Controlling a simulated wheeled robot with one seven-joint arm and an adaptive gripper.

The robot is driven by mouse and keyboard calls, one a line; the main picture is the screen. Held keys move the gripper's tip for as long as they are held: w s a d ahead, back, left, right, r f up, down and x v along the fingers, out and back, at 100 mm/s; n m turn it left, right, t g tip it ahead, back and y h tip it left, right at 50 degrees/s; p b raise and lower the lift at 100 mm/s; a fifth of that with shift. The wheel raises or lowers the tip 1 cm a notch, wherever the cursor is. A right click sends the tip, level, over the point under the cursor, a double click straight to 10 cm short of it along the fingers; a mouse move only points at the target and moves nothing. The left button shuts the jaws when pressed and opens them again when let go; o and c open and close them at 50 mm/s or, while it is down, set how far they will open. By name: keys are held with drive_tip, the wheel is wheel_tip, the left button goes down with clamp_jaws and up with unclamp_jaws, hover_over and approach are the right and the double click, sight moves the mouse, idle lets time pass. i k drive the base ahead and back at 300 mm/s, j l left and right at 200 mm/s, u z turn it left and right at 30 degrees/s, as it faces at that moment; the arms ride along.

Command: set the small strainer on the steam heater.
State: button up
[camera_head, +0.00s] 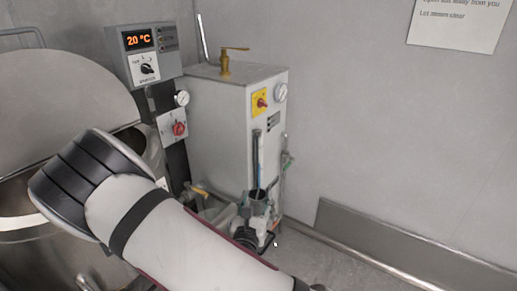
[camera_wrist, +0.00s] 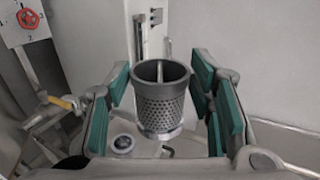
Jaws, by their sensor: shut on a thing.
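The small strainer (camera_wrist: 160,103) is a dark grey cup with a solid rim and perforated sides. In the wrist view it stands roughly upright between the green pads of my gripper (camera_wrist: 164,88), which is shut on it. In the head view the strainer (camera_head: 258,203) shows as a small dark cylinder at my gripper (camera_head: 263,214), in front of the lower part of the steam heater (camera_head: 218,125). The steam heater is a tall pale grey cabinet with a brass valve on top, a yellow switch plate and a gauge. My arm hides its lower left part.
A control post (camera_head: 151,55) reading 20 °C, with a red knob below, stands left of the heater. A large metal vessel with a raised round lid (camera_head: 75,90) is at the left. The heater top (camera_head: 205,72) is mostly clear around the brass valve (camera_head: 225,65). A low metal rail (camera_head: 400,250) lines the right wall.

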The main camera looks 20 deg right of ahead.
sight(260, 69)
drive_tip(key=i+l+z, duration=0.2)
drive_tip(key=i+z, duration=0.25)
drive_tip(key=i, duration=0.2)
drive_tip(key=i+z, duration=0.4)
drive_tip(key=i, duration=0.25)
